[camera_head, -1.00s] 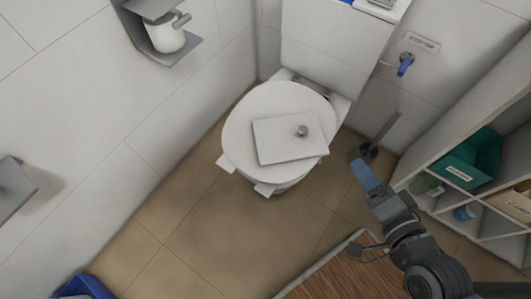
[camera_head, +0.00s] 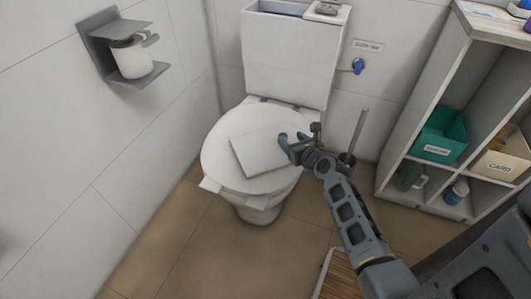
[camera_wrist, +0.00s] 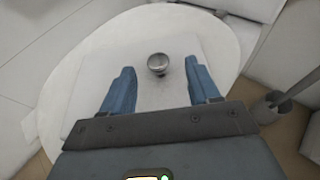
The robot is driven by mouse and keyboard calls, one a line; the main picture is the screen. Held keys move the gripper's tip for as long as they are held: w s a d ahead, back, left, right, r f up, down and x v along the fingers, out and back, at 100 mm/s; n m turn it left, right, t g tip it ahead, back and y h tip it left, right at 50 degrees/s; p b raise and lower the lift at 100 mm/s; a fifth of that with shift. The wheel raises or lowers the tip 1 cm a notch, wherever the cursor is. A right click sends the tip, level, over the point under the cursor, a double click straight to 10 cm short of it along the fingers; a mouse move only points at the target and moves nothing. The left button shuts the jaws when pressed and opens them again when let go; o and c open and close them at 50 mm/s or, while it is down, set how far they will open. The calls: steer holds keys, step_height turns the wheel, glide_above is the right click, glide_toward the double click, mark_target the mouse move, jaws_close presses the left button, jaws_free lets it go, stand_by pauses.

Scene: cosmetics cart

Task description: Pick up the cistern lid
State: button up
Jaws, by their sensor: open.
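The cistern lid (camera_head: 259,153) is a flat white rectangular slab lying on the closed toilet seat cover (camera_head: 217,150). In the wrist view the lid (camera_wrist: 160,98) has a round metal knob (camera_wrist: 158,64) near its middle. My gripper (camera_head: 288,140) is over the right part of the lid, hiding the knob in the head view. In the wrist view its two blue fingers (camera_wrist: 157,85) are spread wide, with the knob between and slightly beyond them. The gripper is open and empty. The gap between fingers and lid is hard to judge.
The open cistern (camera_head: 285,45) stands behind the seat, with a small item on its right top edge. A toilet brush holder (camera_head: 347,159) is close on the right. A shelf with a green bin (camera_head: 441,135) stands further right. A paper holder (camera_head: 122,55) is on the left wall.

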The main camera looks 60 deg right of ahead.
mark_target(282, 134)
steer(key=x, duration=0.1)
steer(key=b+x, duration=0.1)
steer(key=x, duration=0.1)
steer(key=b+x, duration=0.1)
steer(key=x, duration=0.1)
steer(key=shift+w+a+f, duration=0.15)
steer(key=shift+w+f, duration=0.05)
steer(key=shift+f, duration=0.2)
steer(key=shift+w+d+f, duration=0.1)
steer(key=shift+w+d, duration=0.15)
steer(key=shift+w, duration=0.05)
jaws_close()
steer(key=shift+d+r, duration=0.1)
steer(key=shift+r, duration=0.15)
